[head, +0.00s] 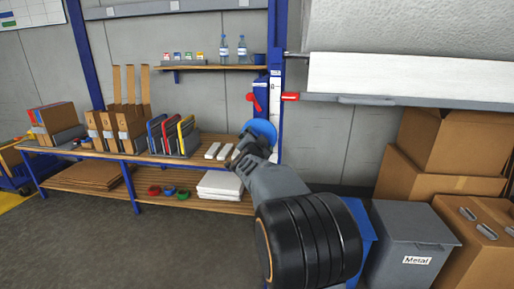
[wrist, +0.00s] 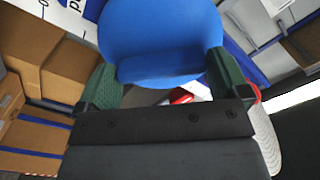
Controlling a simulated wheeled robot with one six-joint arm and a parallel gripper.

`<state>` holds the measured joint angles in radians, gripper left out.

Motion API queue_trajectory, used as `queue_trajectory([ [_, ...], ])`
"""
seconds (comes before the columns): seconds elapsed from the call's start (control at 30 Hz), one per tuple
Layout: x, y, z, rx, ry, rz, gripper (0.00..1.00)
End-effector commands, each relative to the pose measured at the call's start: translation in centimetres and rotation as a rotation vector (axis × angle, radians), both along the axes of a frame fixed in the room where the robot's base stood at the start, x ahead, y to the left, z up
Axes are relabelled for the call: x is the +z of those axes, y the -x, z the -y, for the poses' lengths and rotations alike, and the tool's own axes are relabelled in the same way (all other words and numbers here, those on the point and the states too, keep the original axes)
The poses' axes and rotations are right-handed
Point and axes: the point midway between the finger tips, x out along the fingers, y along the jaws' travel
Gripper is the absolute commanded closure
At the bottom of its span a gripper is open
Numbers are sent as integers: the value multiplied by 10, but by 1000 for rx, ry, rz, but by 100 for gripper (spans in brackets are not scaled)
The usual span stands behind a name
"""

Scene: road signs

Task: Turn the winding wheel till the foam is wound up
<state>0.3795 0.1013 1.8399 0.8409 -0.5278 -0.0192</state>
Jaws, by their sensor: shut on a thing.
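The blue round winding wheel (head: 262,131) shows at the end of my arm, in front of the blue post. My gripper (head: 250,143) is at its lower left edge. In the wrist view the blue wheel (wrist: 162,40) fills the top middle, and the green finger pads of my gripper (wrist: 162,88) stand on both sides of its lower part, shut on it. White foam (head: 405,75) spans the upper right of the head view, below a grey textured surface and above a grey bar. The wheel's mounting is hidden by my gripper.
A red lever (head: 254,101) and a red part (head: 290,97) sit on or near the blue post (head: 275,70). A wooden workbench (head: 110,156) with boxes and folders stands left. A grey metal bin (head: 408,248) and cardboard boxes (head: 452,142) stand right. Floor is clear at front left.

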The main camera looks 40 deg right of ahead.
Motion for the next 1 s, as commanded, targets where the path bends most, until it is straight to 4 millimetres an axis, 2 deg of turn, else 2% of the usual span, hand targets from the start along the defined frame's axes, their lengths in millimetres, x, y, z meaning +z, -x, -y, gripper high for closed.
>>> queue_trajectory([
  [0.6, -2, 0, 0, 1, -385, 368, 30],
  [1.0, -1, 0, 0, 1, -510, 488, 30],
])
